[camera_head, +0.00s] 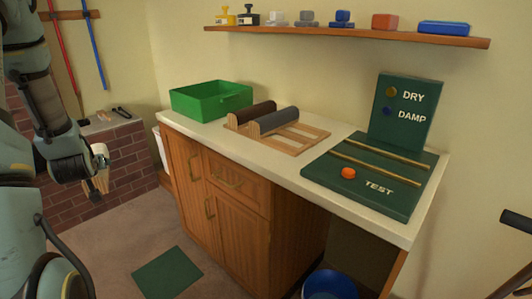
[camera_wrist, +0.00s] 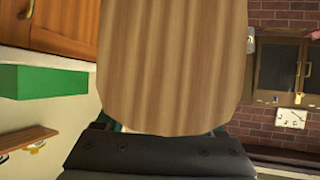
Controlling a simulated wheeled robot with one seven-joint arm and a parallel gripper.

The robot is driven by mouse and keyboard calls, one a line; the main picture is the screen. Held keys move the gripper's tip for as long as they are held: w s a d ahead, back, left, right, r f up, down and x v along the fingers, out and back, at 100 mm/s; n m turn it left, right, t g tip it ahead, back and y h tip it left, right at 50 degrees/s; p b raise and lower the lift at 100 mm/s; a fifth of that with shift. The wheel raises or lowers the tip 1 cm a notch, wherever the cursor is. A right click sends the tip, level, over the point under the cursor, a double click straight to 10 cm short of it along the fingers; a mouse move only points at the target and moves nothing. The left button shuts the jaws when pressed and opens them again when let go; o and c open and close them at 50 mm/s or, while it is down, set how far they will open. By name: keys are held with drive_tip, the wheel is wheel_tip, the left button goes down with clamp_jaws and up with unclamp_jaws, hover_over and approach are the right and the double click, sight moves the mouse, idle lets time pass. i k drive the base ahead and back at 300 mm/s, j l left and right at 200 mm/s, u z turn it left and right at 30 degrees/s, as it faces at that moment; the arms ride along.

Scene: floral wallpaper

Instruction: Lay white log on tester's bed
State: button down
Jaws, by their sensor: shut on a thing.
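My gripper (camera_head: 92,168) is at the left of the head view, away from the counter and in front of the brick structure. It is shut on a pale log, the white log (camera_head: 101,183), which hangs below the fingers and is partly hidden. In the wrist view the white log (camera_wrist: 170,65) is large, close and tan with wood grain. The tester is a green board with an upright panel (camera_head: 408,105) marked DRY and DAMP. Its flat bed (camera_head: 352,181) has two gold rails, an orange button (camera_head: 348,173) and the word TEST. The bed is bare of logs.
A wooden rack (camera_head: 300,140) on the counter (camera_head: 215,147) holds a brown log (camera_head: 250,114) and a grey log (camera_head: 277,121). A green bin (camera_head: 210,99) stands left of it. A shelf (camera_head: 350,32) with small items hangs above. A green mat (camera_head: 167,272) and blue bucket (camera_head: 330,284) are below.

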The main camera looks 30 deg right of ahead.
sight(376, 162)
drive_tip(key=k+l+z, duration=0.4)
drive_tip(key=k+l, duration=0.8)
drive_tip(key=l, duration=0.15)
